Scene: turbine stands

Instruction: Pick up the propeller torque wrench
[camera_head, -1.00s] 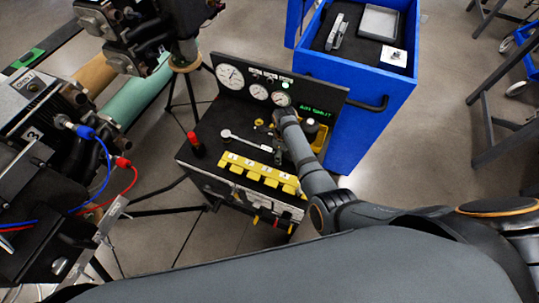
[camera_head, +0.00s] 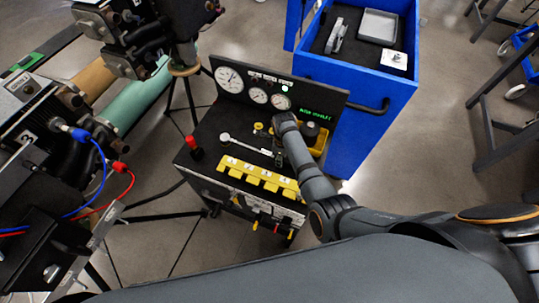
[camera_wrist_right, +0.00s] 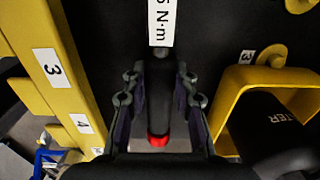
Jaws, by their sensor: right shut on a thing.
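The torque wrench (camera_head: 243,143) lies across the black top of the test stand, its silver head to the left and its handle end to the right by my gripper. The right wrist view shows its white "N·m" label (camera_wrist_right: 161,22), black handle (camera_wrist_right: 158,85) and red end (camera_wrist_right: 158,140). My right gripper (camera_wrist_right: 158,98) has a finger on each side of the handle and is shut on it. In the head view my right gripper (camera_head: 279,148) is mostly hidden by its own arm. My left gripper is not in view.
A numbered yellow block (camera_head: 258,178) runs along the stand's front, close to the wrench. A yellow holder (camera_wrist_right: 223,108) with a black tool stands close beside the gripper. A gauge panel (camera_head: 257,95) rises behind. A red-topped object (camera_head: 194,141) stands left; a blue cabinet (camera_head: 365,105) stands behind right.

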